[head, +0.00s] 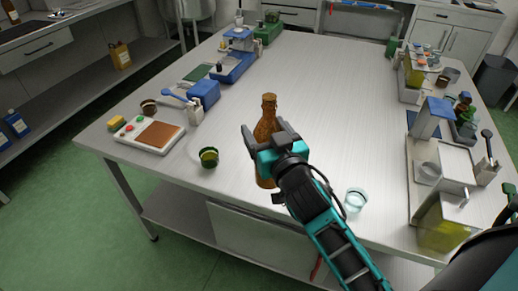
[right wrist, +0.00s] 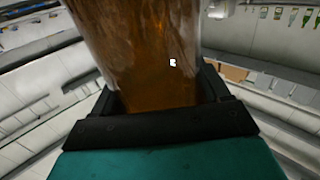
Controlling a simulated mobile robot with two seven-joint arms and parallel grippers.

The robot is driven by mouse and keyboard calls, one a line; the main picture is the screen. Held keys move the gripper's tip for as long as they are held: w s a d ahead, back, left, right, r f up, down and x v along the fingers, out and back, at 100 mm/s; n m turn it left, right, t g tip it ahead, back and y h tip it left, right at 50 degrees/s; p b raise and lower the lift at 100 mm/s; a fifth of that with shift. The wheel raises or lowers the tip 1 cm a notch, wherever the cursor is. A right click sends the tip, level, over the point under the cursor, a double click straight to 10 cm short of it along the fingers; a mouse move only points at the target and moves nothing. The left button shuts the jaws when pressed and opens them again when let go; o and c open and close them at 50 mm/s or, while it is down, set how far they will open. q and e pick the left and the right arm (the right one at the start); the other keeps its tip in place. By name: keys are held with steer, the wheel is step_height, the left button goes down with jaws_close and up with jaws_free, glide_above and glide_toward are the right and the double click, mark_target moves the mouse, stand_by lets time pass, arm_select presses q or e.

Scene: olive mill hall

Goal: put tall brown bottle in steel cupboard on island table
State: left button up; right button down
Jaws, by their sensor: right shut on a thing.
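The tall brown bottle (head: 267,122) is upright in the head view, over the front part of the island table (head: 330,100). My right gripper (head: 266,142) is shut around its body. In the right wrist view the brown glass of the bottle (right wrist: 150,60) fills the space between the fingers (right wrist: 160,105). Whether its base touches the tabletop is unclear. A pale steel panel (head: 262,238) shows below the table's front edge, with a red piece by its right end; it may be the cupboard's front, and it looks closed. My left gripper is out of view.
A clear glass (head: 355,200) stands right of my forearm, near the front edge. Blue devices line the table's left side; a tray with instruments (head: 440,170) fills the right. The middle is clear.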

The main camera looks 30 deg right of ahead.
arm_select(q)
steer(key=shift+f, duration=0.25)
arm_select(e)
steer(key=w+d+m+h, duration=0.2)
steer(key=w+d+h, duration=0.15)
steer(key=d, duration=0.25)
arm_select(q)
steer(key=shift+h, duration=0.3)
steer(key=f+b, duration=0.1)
steer(key=b, duration=0.1)
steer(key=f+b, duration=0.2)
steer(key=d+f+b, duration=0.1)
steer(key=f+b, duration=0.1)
steer(key=b, duration=0.1)
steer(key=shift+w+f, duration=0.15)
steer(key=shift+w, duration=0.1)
arm_select(e)
step_height(320, 180, down, 6)
steer(key=shift+w+a+y, duration=0.15)
steer(key=shift+y, duration=0.3)
